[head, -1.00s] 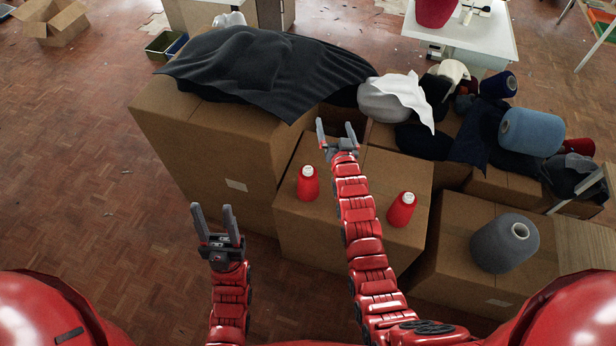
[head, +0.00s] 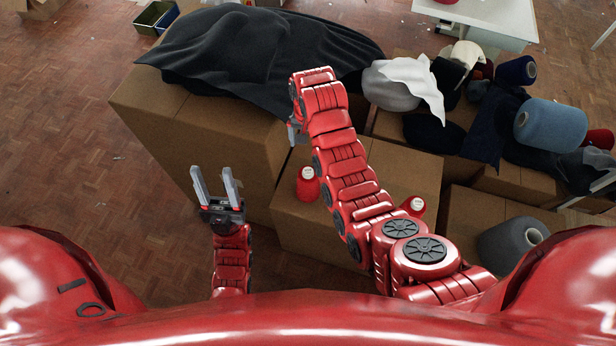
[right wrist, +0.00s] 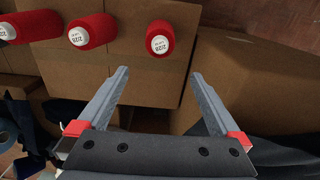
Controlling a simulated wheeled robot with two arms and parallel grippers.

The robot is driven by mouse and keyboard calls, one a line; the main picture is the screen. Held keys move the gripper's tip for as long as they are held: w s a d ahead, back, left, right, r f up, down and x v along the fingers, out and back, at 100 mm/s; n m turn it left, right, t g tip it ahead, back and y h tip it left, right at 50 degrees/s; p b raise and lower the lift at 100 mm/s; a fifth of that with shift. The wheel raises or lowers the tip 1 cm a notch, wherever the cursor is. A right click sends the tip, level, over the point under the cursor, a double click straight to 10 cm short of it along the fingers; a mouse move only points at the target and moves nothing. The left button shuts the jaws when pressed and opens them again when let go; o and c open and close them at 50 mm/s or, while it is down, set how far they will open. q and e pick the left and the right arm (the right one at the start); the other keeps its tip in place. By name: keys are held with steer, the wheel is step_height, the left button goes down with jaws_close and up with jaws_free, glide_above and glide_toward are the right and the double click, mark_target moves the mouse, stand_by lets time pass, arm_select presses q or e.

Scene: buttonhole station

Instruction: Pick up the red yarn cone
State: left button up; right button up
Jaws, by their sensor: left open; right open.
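In the head view one red yarn cone (head: 308,184) stands on a cardboard box (head: 300,232). A second red cone (head: 416,206) is partly hidden by my right arm. The right wrist view shows three red cones with white labelled tops: one (right wrist: 160,42), a middle one (right wrist: 93,33) and one at the left edge (right wrist: 32,27). My right gripper (right wrist: 160,73) is open and empty; the first cone lies just beyond its fingertips, lined up with the gap. In the head view my arm mostly hides this gripper (head: 294,132). My left gripper (head: 212,170) is open and empty, left of the box.
A taller box with a dark cloth (head: 260,60) stands behind and left. A white cloth-covered bundle (head: 395,88), a blue spool (head: 550,126) and a grey spool (head: 512,244) lie to the right. Bare parquet floor (head: 80,180) is at the left.

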step_height(320, 180, down, 4)
steer(key=s+b, duration=0.1)
steer(key=b, duration=0.7)
glide_above(308, 171)
step_height(308, 171, down, 5)
steer(key=shift+w+f, duration=0.15)
steer(key=shift+f, duration=0.05)
steer(key=shift+s+f, duration=0.25)
steer(key=shift+f, duration=0.4)
steer(key=shift+f+p, duration=0.2)
steer(key=shift+p, duration=0.15)
step_height(308, 171, down, 3)
steer(key=shift+f+p, duration=0.1)
steer(key=shift+p, duration=0.85)
steer(key=shift+f, duration=0.85)
jaws_close()
